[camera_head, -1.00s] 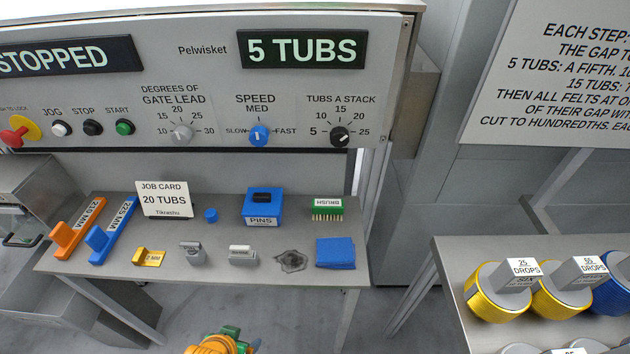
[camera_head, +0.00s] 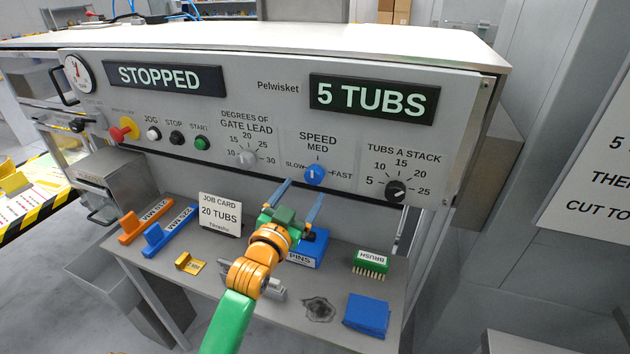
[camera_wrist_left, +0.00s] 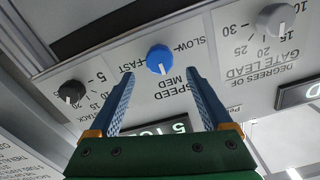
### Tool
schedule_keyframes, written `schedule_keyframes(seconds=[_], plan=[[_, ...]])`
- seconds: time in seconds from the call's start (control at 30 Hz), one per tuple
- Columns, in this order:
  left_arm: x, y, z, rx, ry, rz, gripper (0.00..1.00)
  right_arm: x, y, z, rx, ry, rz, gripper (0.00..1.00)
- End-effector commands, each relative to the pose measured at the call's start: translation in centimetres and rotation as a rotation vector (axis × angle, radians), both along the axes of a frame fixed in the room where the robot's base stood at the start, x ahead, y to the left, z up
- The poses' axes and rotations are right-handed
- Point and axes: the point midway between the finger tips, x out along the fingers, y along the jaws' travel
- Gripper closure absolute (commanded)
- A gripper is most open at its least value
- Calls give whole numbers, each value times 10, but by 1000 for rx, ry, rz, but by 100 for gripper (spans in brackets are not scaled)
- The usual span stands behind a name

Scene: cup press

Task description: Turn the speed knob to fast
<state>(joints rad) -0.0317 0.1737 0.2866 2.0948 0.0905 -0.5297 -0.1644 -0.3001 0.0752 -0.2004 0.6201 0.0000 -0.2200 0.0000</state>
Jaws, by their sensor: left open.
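The blue speed knob (camera_head: 315,174) is on the grey control panel (camera_head: 270,110), with SLOW on its left, MED above and FAST on its right. Its white mark points up toward MED. My left gripper (camera_head: 301,198) is in front of the panel, just below and left of the knob in the head view, open and empty. In the left wrist view the panel appears upside down; the speed knob (camera_wrist_left: 159,58) lies between and beyond the two blue fingers of the left gripper (camera_wrist_left: 162,82). No contact shows. My right gripper is not in view.
The gate lead knob (camera_head: 248,158) is left of the speed knob and the black tubs-a-stack knob (camera_head: 396,190) is right. Below, a shelf (camera_head: 290,335) holds a job card (camera_head: 220,213), blue pins box (camera_head: 308,250), green brush (camera_head: 371,263) and blue cloth (camera_head: 367,315).

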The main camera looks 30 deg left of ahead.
Motion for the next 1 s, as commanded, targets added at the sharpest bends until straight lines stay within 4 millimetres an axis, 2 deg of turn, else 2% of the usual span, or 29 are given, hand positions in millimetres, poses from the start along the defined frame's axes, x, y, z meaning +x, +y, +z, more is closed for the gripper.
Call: schedule_keyframes(seconds=[0.1, 0.3, 0.63, 0.93, 1.0], plan=[[25, 6, 2, -1, 2, 0, 17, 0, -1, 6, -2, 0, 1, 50], [51, 12, 0, -1, 5, -2, 17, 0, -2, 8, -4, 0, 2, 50], [57, 13, -1, -1, 6, -3, 17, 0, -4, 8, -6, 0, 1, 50], [57, 13, -1, -2, 7, -2, 98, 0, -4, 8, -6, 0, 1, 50], [57, 13, -1, -2, 7, -2, 100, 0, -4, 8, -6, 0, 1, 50]])
